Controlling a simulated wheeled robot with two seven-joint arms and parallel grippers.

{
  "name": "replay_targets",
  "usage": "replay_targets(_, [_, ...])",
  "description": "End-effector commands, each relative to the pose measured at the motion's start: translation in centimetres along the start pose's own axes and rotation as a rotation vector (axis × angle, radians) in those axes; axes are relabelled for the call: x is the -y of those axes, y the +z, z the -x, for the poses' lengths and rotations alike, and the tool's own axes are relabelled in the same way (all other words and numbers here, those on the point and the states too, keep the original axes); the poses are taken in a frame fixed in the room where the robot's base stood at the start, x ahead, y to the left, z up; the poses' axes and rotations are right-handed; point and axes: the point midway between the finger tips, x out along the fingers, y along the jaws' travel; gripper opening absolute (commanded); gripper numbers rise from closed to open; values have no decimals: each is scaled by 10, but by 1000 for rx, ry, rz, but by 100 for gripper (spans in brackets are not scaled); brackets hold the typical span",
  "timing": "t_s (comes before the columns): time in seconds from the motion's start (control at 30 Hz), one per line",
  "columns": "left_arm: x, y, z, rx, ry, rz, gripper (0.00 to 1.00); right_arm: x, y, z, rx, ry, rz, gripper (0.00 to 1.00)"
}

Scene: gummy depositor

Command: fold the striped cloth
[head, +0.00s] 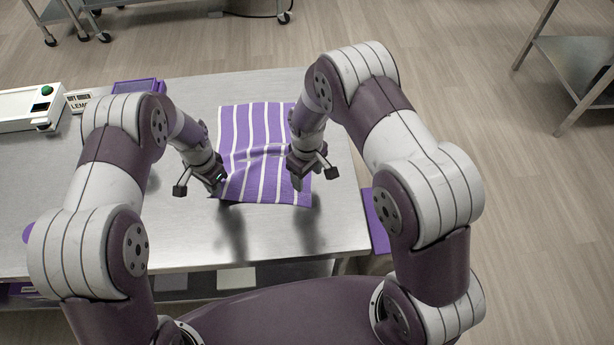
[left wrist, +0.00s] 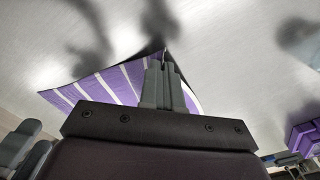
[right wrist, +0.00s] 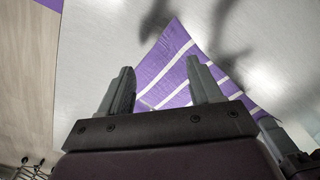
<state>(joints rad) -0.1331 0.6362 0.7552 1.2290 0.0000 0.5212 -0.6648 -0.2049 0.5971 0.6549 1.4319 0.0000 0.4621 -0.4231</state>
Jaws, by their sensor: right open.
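The purple-and-white striped cloth (head: 262,122) lies on the steel table, its far part flat and its near half wrinkled, with the near edge slightly raised. My left gripper (head: 219,186) is at the cloth's near left corner. In the left wrist view its fingers (left wrist: 162,62) are together, with the cloth (left wrist: 92,88) bunched at their tips. My right gripper (head: 298,184) is over the near right corner. In the right wrist view its fingers (right wrist: 160,70) are apart, with part of the cloth (right wrist: 164,58) showing between and beyond them.
The steel table (head: 190,255) is bare in front of the cloth. At the left are a white device (head: 30,108) with a green button, a small label sign (head: 79,103) and a purple tray (head: 138,86). A purple item (head: 375,222) is beside the table's right edge.

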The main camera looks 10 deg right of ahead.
Motion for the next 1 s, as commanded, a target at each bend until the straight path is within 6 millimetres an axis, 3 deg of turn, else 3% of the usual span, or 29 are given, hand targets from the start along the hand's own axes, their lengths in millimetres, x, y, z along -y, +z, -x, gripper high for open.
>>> replay_targets(0.07, [0,0,0,0,0,0,0,-1,-3,27,-10,4,0,64])
replay_targets(0.17, [0,0,0,0,0,0,0,0,0,38,-4,2,0,64])
replay_targets(0.27, [0,0,0,0,0,0,0,0,0,30,-1,0,0,64])
replay_targets(0.7, [0,0,0,0,0,0,0,0,0,-45,-2,1,0,64])
replay_targets(1.0, [0,0,0,0,0,0,0,0,-1,-61,-4,2,0,64])
